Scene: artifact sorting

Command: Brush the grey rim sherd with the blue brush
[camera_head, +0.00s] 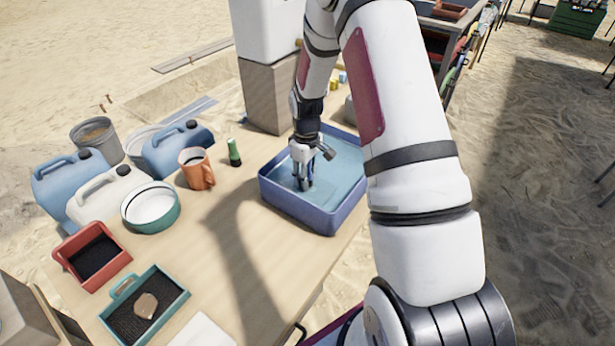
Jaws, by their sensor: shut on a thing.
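My gripper (304,182) points down into the blue basin (291,205), with its fingertips at or near the water. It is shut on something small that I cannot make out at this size. I cannot pick out the blue brush for certain. A tan-brown sherd (146,305) lies on the dark mesh of the teal tray (172,308) at the front left. I see no clearly grey rim sherd, and I cannot tell whether this is it.
A red tray (67,249), a teal-sided bowl (151,221), an orange mug (197,169) and a green-and-black bottle (234,152) stand left of the basin. Jugs (178,150) line the left edge. A wooden block (268,97) stands behind. The table's middle (215,250) is clear.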

